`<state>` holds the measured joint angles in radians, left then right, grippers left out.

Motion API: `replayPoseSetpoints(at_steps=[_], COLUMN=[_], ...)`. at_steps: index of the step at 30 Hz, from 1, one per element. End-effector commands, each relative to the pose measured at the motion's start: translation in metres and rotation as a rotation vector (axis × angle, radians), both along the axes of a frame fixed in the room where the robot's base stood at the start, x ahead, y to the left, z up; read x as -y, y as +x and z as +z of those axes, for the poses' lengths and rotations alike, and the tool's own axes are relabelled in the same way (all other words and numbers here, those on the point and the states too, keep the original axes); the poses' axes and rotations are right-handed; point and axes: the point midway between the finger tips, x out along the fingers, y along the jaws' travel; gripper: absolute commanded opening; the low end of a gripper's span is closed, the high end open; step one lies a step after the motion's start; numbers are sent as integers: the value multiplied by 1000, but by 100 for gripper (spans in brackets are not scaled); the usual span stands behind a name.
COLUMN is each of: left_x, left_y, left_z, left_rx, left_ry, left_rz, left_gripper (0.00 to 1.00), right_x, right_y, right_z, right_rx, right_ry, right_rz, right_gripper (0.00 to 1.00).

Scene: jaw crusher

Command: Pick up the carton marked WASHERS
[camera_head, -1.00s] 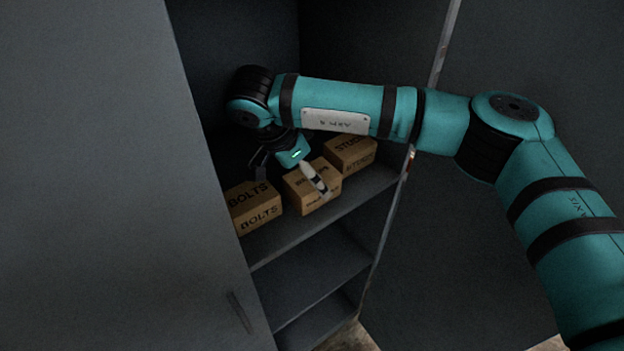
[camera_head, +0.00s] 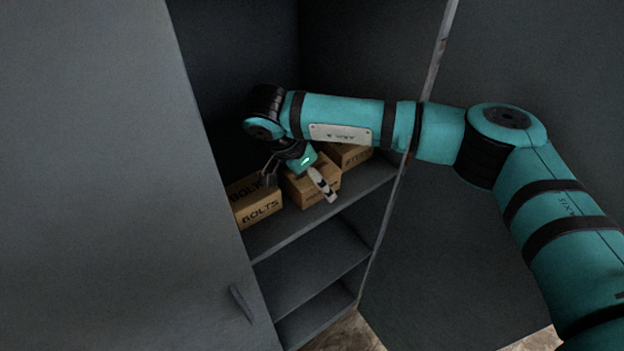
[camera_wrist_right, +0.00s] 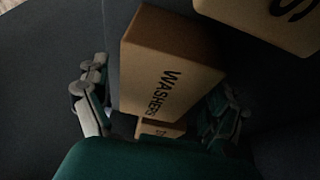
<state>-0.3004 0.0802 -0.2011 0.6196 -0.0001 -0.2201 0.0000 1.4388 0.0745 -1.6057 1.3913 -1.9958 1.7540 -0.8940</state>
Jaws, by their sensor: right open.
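The carton marked WASHERS (camera_wrist_right: 170,72) is a brown box. In the right wrist view its printed face lies between my two fingers. In the head view it appears to be the middle carton (camera_head: 304,193) on the cabinet shelf, partly covered by my gripper. My right gripper (camera_head: 298,184) is open just above it, one finger toward its left side and the pale striped finger across its front right. The open fingers also show in the right wrist view (camera_wrist_right: 158,112), one on each side of the carton. I cannot tell whether they touch it. My left gripper is not in view.
A BOLTS carton (camera_head: 258,206) stands close on the left. Another carton (camera_head: 350,155) stands on the right, its print partly hidden. The shelf (camera_head: 330,211) is bounded by the cabinet's left door (camera_head: 110,190) and right side. Lower shelves look empty.

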Motion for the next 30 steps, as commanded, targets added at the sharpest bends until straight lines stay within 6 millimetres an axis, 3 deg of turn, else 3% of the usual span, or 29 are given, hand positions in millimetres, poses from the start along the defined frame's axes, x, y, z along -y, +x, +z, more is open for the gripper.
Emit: replayPoseSetpoints(at_steps=[22,30], left_x=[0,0], left_y=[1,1], left_z=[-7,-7], left_rx=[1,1], left_ry=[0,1], left_rz=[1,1], left_gripper=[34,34], right_x=[0,0], right_y=[0,0], right_z=[-3,-3], right_rx=[1,1], right_ry=[-1,-1], right_rz=[0,0], right_gripper=[94,60])
